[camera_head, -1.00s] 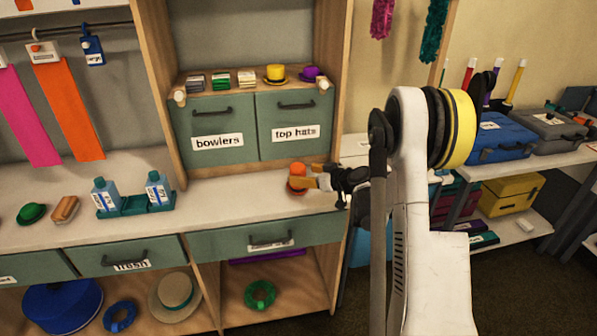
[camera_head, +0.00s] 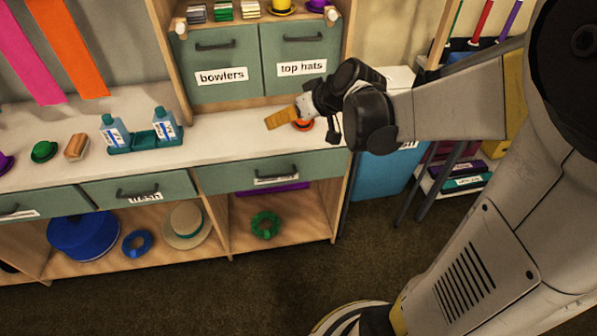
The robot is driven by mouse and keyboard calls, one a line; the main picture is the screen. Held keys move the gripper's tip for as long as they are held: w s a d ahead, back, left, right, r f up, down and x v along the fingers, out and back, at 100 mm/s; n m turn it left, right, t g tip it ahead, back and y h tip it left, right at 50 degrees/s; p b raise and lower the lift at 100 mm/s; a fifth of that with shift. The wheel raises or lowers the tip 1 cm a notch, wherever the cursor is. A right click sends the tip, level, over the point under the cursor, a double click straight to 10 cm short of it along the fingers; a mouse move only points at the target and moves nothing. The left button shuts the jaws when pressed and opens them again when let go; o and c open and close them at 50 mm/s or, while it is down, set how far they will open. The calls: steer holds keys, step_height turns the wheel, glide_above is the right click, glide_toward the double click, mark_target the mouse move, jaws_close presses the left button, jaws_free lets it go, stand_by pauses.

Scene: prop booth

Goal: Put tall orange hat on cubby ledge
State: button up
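The orange hat (camera_head: 303,125) is at the counter's right part, below the "top hats" drawer. Only its brim and a little of its side show; my gripper hides the rest. My gripper (camera_head: 281,119) is right over the hat, with an orange finger pad pointing left. The second finger is not clear, so I cannot tell whether it grips the hat, or whether the hat touches the counter. The cubby ledge (camera_head: 236,20) is above the two green drawers, cut by the top edge of the picture.
On the ledge are small stacks, a yellow hat (camera_head: 282,7) and a purple hat (camera_head: 316,5). A bottle tray (camera_head: 145,140), a brown brush (camera_head: 76,147) and a green hat (camera_head: 44,151) are on the counter (camera_head: 230,150). A blue bin (camera_head: 385,175) stands to the right.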

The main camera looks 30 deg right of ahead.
steer(key=s+a+r+m+g+h, duration=0.1)
steer(key=s+a, duration=0.2)
steer(key=s, duration=0.7)
steer(key=s+a+h, duration=0.2)
steer(key=s+a, duration=0.2)
steer(key=s, duration=0.5)
steer(key=shift+s+a+r+m+g, duration=0.15)
steer(key=shift+s+r+m+g, duration=0.2)
steer(key=shift+m+g, duration=0.05)
